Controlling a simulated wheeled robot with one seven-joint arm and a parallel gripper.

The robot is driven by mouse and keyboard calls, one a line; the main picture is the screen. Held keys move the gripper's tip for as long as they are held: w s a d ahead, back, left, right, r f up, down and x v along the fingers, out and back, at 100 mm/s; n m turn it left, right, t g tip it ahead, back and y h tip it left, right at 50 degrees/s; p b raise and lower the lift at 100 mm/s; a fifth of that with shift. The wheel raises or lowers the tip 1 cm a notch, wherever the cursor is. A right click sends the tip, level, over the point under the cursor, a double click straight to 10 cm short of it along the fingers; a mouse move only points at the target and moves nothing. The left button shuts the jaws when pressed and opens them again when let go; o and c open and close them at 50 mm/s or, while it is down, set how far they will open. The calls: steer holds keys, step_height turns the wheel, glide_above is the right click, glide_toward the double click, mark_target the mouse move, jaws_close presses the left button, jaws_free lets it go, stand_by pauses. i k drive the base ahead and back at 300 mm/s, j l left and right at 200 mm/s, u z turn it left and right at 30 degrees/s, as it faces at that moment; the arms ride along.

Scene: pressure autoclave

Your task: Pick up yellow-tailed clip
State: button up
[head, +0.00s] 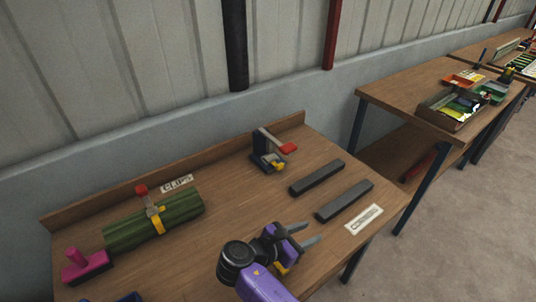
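A small grey clip with a red knob and a yellow tail (158,222) sits on top of a ribbed green bundle (185,208) at the left of the wooden bench. Its yellow part hangs over the bundle's front side. Another grey clamp-like piece (262,152) with a red handle and a small yellow tip stands at the bench's back. I cannot be sure which of the two the task names. My gripper (312,232) is over the front right of the bench, pointing right. Its two grey fingers are apart with nothing seen between them. It is well away from both pieces.
Two dark bars (330,188) lie on the bench's right, near a white label (363,219). A "CLIPS" label (177,184) is behind the bundle. A magenta handled block (86,265) is at far left. A raised back edge (215,164) borders the bench. The middle is clear.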

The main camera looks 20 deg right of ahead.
mark_target(270, 159)
steer(key=i, duration=1)
